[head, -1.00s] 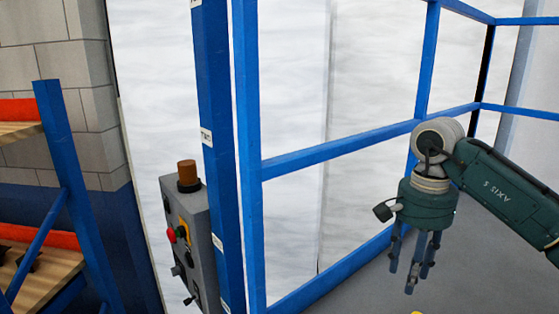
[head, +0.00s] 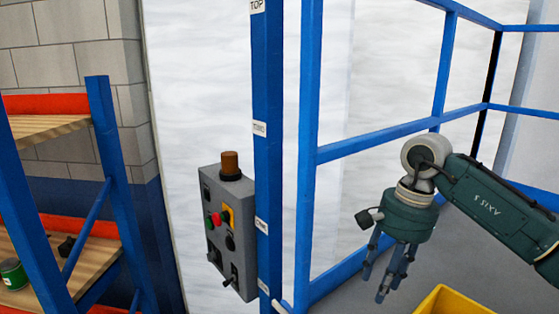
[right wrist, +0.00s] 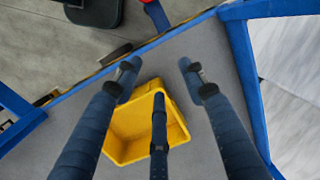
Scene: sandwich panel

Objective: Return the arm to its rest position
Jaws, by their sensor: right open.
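My right gripper (head: 386,272) hangs fingers down from the dark green arm at the right of the head view. Its fingers are apart and hold nothing. In the right wrist view its blue fingers (right wrist: 155,82) spread over a yellow bin (right wrist: 165,142). The bin's rim also shows at the lower edge of the head view (head: 458,298), below and right of the gripper. My left gripper is not in view.
A grey control box (head: 228,237) with buttons is fixed beside a blue post (head: 268,130). Blue frame rails (head: 375,140) run behind my right arm. A shelf rack (head: 110,160) with a green can (head: 12,274) stands at the left.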

